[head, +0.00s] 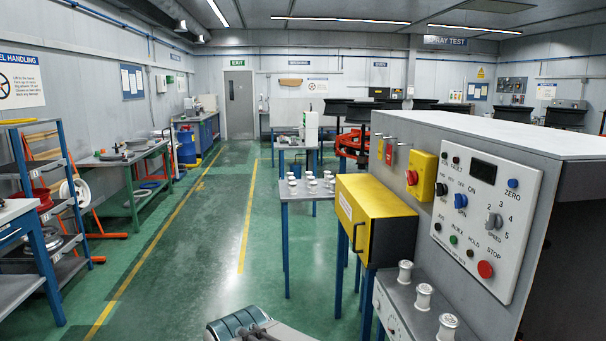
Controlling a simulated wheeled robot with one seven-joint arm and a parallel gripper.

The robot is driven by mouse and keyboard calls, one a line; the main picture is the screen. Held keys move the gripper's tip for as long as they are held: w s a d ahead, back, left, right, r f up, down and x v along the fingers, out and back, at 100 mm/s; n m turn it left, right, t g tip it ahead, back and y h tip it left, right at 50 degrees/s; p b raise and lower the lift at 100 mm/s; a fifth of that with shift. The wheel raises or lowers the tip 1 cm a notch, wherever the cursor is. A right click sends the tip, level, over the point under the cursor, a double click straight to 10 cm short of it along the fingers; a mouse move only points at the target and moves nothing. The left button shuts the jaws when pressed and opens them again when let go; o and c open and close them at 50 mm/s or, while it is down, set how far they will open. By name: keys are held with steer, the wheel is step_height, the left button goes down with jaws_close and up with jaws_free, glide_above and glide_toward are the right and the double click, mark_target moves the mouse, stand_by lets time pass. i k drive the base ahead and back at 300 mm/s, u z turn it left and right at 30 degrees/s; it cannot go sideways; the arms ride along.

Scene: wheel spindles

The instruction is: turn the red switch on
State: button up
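A red rotary switch (412,177) sits on a yellow plate (427,168) on the side of the grey machine cabinet at the right. Its knob is small in the picture, and I cannot tell which position it is turned to. Another small red part (389,155) is on the cabinet just left of the plate; its kind is unclear. A rounded grey and dark part of my own body shows at the bottom edge, well below and left of the switch. No gripper fingers can be made out.
The white control panel (478,225) right of the switch carries knobs, coloured buttons and a red stop button (485,269). A yellow box (375,222) with a black handle stands left of the cabinet. White spindles (423,296) stand below. Green floor (205,265) is open at the left.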

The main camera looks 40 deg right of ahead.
mark_target(412, 177)
steer(key=z, duration=0.3)
steer(key=i, duration=1.5)
steer(key=z, duration=1.65)
steer(key=i, duration=0.75)
steer(key=z, duration=0.85)
